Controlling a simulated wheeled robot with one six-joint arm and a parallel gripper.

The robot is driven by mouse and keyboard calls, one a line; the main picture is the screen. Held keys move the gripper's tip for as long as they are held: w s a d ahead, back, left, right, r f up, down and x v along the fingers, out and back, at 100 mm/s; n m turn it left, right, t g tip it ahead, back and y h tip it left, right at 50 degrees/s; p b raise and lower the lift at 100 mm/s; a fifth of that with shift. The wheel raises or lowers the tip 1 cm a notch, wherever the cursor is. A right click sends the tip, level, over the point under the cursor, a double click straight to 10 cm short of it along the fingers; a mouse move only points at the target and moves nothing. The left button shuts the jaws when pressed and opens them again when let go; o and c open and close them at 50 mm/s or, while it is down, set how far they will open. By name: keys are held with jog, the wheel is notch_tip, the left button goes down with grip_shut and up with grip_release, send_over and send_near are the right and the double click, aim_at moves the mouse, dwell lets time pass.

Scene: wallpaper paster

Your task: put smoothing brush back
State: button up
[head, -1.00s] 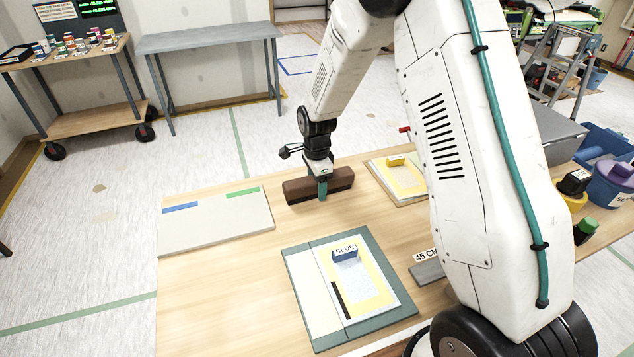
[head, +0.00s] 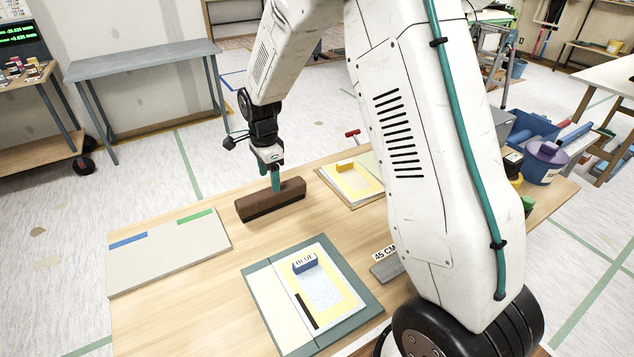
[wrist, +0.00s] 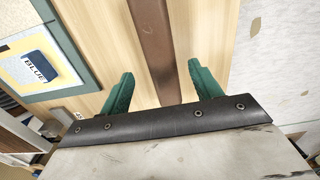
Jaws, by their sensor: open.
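The smoothing brush, a long brown block with a darker lower part (head: 270,203), lies on the wooden table towards its back edge. My gripper (head: 275,188) has green fingers and is right above the brush's middle in the head view. In the wrist view my gripper (wrist: 161,84) is open, and the brush (wrist: 153,40) runs between the two fingers with a gap on each side. The brush's near end is hidden behind the dark gripper body there.
A pale board (head: 168,250) with blue and green strips lies left of the brush. A green mat (head: 262,283) with a sheet and a block marked BLUE lies in front. A yellow-framed sheet (head: 352,180) lies right. Buckets (head: 545,160) stand at the far right.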

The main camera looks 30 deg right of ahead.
jog(key=s+r+n, duration=0.4)
jog(key=s+r, duration=0.4)
jog(key=r, duration=0.3)
jog(key=s+r+n, duration=0.3)
jog(key=s+n, duration=0.1)
jog(key=s, duration=0.5)
jog(key=s+d+r+n+t, duration=0.1)
jog(key=s+r+n, duration=0.3)
jog(key=s, duration=0.6)
jog(key=s+d+r+n, duration=0.1)
jog(key=s+r+n, duration=0.2)
jog(key=s, duration=0.7)
jog(key=n, duration=0.2)
jog(key=shift+d+r+n, duration=0.15)
jog(key=shift+d+n, duration=0.1)
jog(key=shift+n, duration=0.05)
